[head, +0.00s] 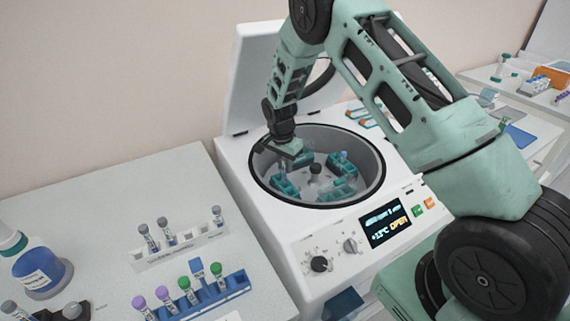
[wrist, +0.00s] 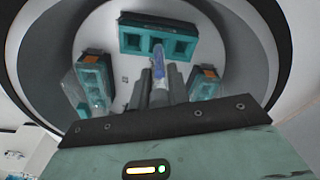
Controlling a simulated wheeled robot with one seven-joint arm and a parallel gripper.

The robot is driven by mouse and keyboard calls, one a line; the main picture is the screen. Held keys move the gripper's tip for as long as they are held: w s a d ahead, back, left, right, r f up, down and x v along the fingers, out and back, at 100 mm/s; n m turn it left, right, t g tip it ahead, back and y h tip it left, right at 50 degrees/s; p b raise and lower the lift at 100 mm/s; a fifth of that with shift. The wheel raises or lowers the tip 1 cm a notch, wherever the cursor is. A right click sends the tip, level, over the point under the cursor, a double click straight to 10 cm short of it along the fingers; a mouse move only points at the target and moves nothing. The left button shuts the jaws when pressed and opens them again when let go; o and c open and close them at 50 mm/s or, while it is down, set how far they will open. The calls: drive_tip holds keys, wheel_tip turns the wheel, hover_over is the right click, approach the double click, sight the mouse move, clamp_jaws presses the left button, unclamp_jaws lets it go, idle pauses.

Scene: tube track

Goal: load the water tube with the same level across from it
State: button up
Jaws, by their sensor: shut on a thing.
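My gripper (head: 283,155) reaches down into the open centrifuge bowl (head: 376,160). In the wrist view its dark fingers (wrist: 160,88) are shut on a narrow tube (wrist: 158,62) with a bluish part and a pale end. The tube lies in front of the far teal bucket (wrist: 158,22), which has two square openings; whether its end is inside one is unclear. Other teal buckets sit at left (wrist: 92,68) and right (wrist: 204,88). Liquid levels cannot be read.
The centrifuge lid (head: 262,75) stands open behind the bowl. A white rack (head: 185,250) with grey-capped tubes and a blue rack (head: 235,287) with purple- and green-capped tubes stand on the left table. A blue-labelled bottle (head: 40,272) stands at the far left. The control panel (head: 385,222) reads OPEN.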

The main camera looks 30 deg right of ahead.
sight(286, 182)
drive_tip(key=shift+f, duration=0.3)
drive_tip(key=shift+f+b, duration=0.5)
drive_tip(key=shift+b, duration=0.05)
drive_tip(key=shift+f, duration=0.1)
idle(0.5)
drive_tip(key=shift+f+b, duration=1.15)
drive_tip(key=shift+f, duration=0.25)
drive_tip(key=shift+f, duration=0.2)
drive_tip(key=o, duration=0.8)
